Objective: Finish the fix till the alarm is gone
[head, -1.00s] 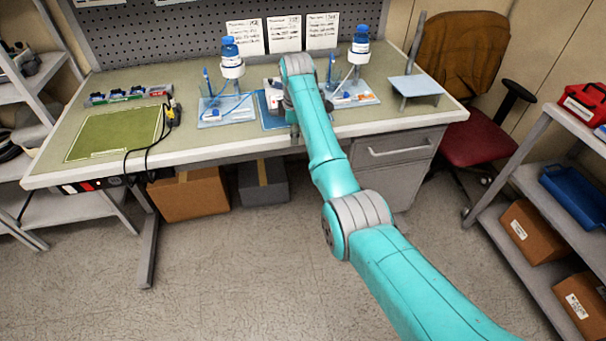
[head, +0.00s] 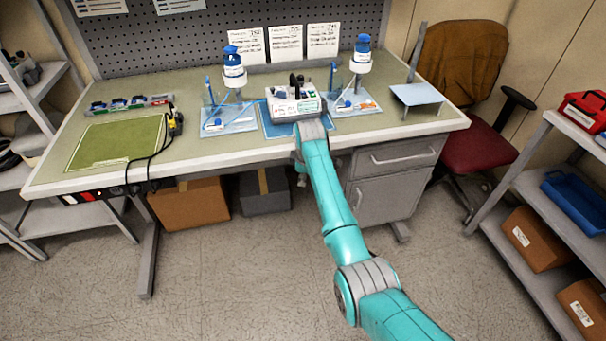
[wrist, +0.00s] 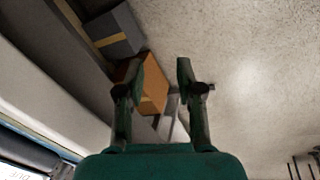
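A white and grey pump unit (head: 294,104) with small dark parts standing on top sits on a blue mat (head: 285,130) at the middle of the bench. Its small face markings are too small to read, and I cannot tell whether an alarm shows. A blue-capped bottle stand (head: 233,70) is to its left and another (head: 361,60) to its right. My gripper (wrist: 161,77) is open and empty in the wrist view, pointing down past the bench front toward the floor. In the head view it is mostly hidden behind my arm, below the bench edge.
Light blue trays (head: 228,120) (head: 355,106) with small parts flank the pump. A green mat (head: 117,142), a yellow device with a black cable (head: 176,122) and a parts rack (head: 128,104) are at left. A small raised plate (head: 418,95) is at right. Boxes (head: 190,203) stand underneath.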

